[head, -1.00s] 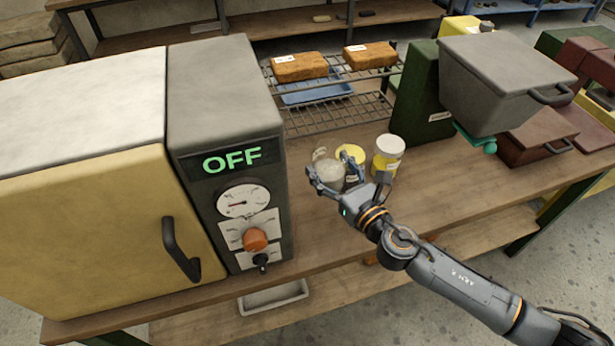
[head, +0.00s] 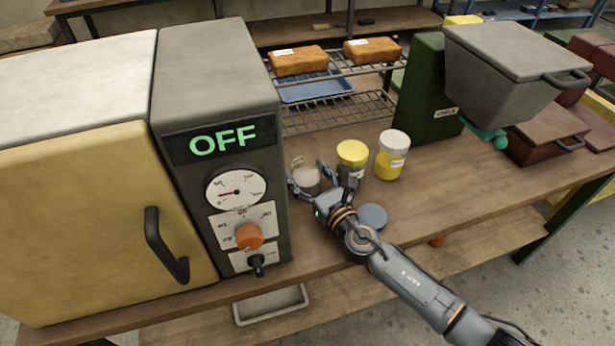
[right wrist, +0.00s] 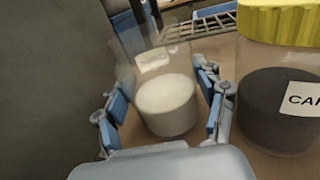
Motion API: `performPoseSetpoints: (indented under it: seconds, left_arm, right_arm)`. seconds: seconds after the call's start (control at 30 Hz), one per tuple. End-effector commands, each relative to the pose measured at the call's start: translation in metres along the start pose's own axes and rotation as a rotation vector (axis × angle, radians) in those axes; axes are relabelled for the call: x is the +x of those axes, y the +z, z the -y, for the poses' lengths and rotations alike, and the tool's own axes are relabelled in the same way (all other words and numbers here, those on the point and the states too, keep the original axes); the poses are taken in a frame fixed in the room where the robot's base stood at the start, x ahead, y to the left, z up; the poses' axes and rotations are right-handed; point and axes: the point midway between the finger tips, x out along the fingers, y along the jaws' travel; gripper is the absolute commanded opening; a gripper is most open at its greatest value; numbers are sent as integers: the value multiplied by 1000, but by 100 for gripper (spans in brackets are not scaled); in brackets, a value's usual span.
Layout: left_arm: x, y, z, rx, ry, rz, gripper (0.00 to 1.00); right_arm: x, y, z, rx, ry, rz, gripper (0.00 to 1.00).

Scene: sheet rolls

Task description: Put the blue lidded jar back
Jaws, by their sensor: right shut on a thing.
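A clear, open-topped jar (head: 306,181) with white contents is between the fingers of my right gripper (head: 319,182), just right of the oven. The right wrist view shows the jar (right wrist: 168,104) upright or nearly so, with a pale label, between the blue-padded fingers (right wrist: 165,118). I cannot tell whether its base touches the bench. A round blue lid (head: 373,216) shows on the bench just behind my right forearm; it looks flat and separate from the jar. My left gripper does not show.
A yellow-lidded jar (head: 352,154) with dark contents stands close right of the held jar, and a white-lidded jar (head: 393,155) beyond it. The oven (head: 225,200) reads OFF at the left. A wire rack (head: 340,112) with loaves is behind.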

Motion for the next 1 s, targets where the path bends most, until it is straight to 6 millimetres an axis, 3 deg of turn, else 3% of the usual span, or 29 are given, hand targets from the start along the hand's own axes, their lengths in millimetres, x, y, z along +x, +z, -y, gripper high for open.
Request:
performPoseSetpoints:
  seconds: [0.23,0.27,0.3,0.73,1.0]
  left_arm:
    - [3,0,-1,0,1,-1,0]
    - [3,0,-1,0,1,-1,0]
    - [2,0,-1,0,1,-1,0]
    - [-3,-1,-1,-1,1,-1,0]
    - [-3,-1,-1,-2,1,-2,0]
  right_arm:
    - [0,-2,0,-1,0,2,27]
    - [0,-3,0,0,0,0,72]
    - [0,-2,0,-1,0,1,79]
    - [-2,2,0,-1,0,-1,79]
    - [-55,-1,0,-2,0,-3,79]
